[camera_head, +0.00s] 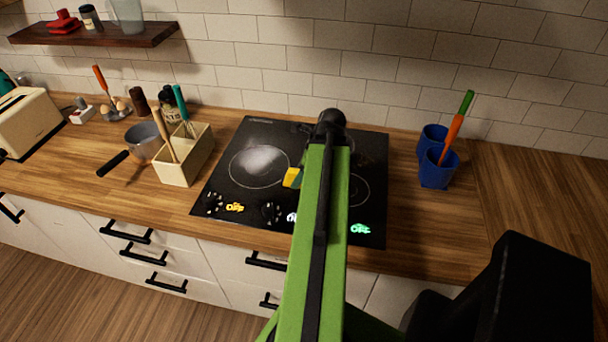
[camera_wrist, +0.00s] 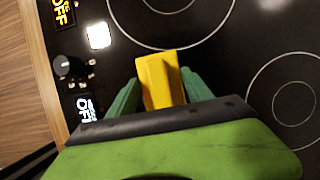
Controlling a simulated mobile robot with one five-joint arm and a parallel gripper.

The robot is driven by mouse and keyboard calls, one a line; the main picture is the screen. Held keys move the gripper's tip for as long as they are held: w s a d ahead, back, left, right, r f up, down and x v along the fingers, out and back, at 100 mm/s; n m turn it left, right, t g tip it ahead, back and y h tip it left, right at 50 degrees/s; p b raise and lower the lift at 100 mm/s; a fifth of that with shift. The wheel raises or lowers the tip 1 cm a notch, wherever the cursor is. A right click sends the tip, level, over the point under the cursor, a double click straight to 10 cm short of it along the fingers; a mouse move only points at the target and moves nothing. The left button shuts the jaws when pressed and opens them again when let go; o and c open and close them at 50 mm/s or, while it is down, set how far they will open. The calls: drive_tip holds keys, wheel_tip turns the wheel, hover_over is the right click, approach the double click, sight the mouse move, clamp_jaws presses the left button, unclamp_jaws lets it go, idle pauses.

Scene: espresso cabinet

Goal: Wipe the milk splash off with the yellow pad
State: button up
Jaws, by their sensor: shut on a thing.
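The yellow pad (camera_wrist: 160,80) is held between the two green fingers of my gripper (camera_wrist: 160,88) in the wrist view. In the head view the pad (camera_head: 292,177) shows just left of my green arm, over the black cooktop (camera_head: 225,190). I cannot tell whether the pad touches the glass. A whitish, cloudy patch, which looks like the milk splash (camera_head: 260,160), lies on the cooktop's left ring, to the left of the pad. My arm hides the middle of the cooktop.
A cream utensil box (camera_head: 180,165) and a pan (camera_head: 145,142) stand left of the cooktop. Two blue cups (camera_head: 437,172), with orange and green handles, stand to the right. A toaster (camera_head: 28,120) is at the far left.

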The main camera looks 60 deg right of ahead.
drive_tip(key=shift+w+a, duration=0.25)
drive_tip(key=shift+w, duration=0.45)
drive_tip(key=shift+w+a, duration=0.2)
drive_tip(key=shift+w, duration=0.5)
drive_tip(key=shift+w+a, duration=0.25)
drive_tip(key=shift+w, duration=0.45)
wheel_tip(320, 180, up, 6)
drive_tip(key=p, duration=0.6)
wheel_tip(320, 180, up, 3)
drive_tip(key=p, duration=0.3)
wheel_tip(320, 180, down, 7)
drive_tip(key=b, duration=0.7)
